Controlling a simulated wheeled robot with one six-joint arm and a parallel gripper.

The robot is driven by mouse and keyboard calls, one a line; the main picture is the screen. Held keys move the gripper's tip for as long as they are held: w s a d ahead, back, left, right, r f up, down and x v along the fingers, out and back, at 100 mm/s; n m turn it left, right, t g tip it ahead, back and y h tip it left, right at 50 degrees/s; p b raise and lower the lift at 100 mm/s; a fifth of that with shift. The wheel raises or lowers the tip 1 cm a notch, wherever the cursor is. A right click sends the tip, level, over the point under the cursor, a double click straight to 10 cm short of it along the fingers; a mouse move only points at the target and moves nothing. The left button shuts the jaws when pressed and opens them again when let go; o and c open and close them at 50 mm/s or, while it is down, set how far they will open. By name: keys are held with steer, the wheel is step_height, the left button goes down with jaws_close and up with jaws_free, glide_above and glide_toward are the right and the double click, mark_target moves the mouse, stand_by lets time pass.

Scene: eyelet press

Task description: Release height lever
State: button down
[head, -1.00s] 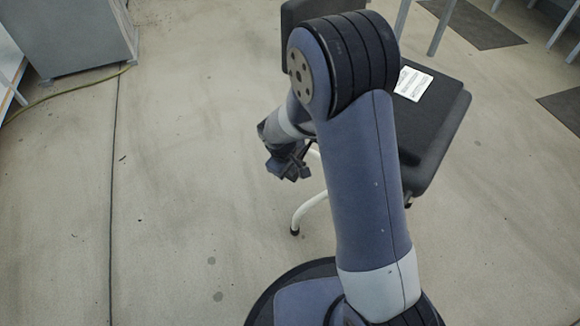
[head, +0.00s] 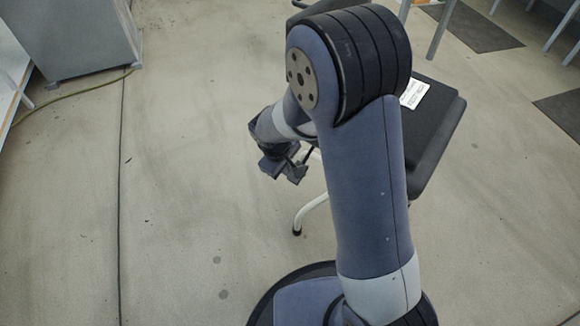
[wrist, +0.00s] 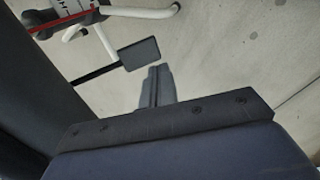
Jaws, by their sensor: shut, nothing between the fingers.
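A chair with a dark seat (head: 432,130) stands behind my arm in the head view. In the wrist view, a flat dark paddle on a thin dark rod, which looks like the height lever (wrist: 140,53), sticks out beside the chair's white legs. My gripper (wrist: 156,86) is shut and empty, with its fingertips just below the paddle in that picture. A small gap shows between them, but I cannot tell the depth. In the head view my gripper (head: 286,168) hangs left of the chair, above the floor. My arm hides much of the chair there; I cannot make out the lever surely.
A white paper (head: 414,93) lies on the seat. A white chair leg (head: 311,212) reaches out low near my gripper. A grey cabinet (head: 78,35) and a yellow cable (head: 75,93) are at the upper left. The floor to the left is clear.

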step_height(320, 180, up, 5)
steer(key=s+a+p, duration=0.1)
steer(key=s+a, duration=0.1)
steer(key=shift+s+r+p, duration=0.15)
steer(key=shift+s+p, duration=0.15)
